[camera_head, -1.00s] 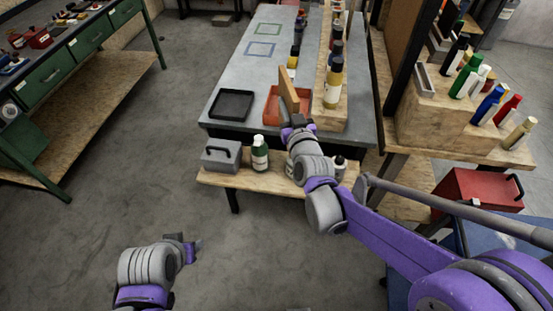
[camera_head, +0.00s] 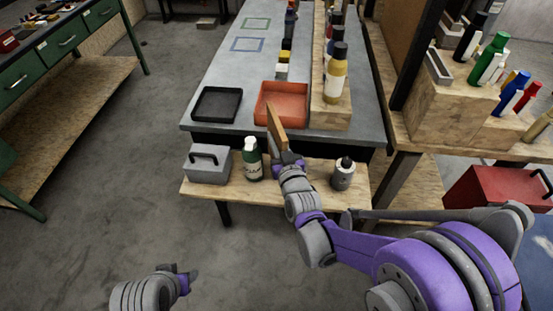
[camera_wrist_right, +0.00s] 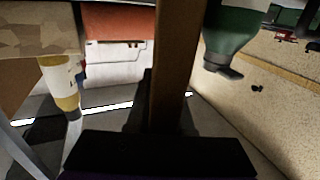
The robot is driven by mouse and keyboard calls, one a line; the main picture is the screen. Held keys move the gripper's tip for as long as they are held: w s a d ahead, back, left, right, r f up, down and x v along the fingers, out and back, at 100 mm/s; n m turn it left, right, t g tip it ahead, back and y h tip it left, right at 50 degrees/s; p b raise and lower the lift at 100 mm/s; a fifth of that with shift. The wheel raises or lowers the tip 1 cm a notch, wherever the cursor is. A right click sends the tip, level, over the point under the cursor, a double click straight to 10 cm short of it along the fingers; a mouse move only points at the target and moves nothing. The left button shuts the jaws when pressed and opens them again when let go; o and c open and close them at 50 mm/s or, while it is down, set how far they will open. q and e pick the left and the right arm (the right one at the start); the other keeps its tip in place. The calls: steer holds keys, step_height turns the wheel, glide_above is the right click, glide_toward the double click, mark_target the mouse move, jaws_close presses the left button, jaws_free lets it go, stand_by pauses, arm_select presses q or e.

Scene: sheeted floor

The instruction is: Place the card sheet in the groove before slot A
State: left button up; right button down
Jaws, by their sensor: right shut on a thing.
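The card sheet is a thin brown panel (camera_head: 276,128), upright and slightly tilted in the head view. It also shows as a brown vertical strip in the right wrist view (camera_wrist_right: 170,60). My right gripper (camera_head: 288,160) is shut on its lower end and holds it in front of the orange tray, above the low wooden shelf. My left gripper (camera_head: 184,277) is low at the bottom left, over the floor, away from the sheet; its jaw opening is unclear. I cannot make out the groove or a slot A label.
An orange tray (camera_head: 302,123) and a black tray (camera_head: 194,118) are on the grey table (camera_head: 215,75). A wooden rack (camera_head: 335,118) holds several bottles at right. A grey toolbox (camera_head: 207,174), green bottle (camera_head: 252,165) and grey bottle (camera_head: 343,178) stand on the low shelf.

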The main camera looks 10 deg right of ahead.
steer(key=shift+f+b, duration=0.45)
steer(key=shift+f, duration=2.2)
steer(key=shift+f, duration=0.15)
steer(key=c, duration=0.8)
jaws_free()
steer(key=shift+r, duration=0.25)
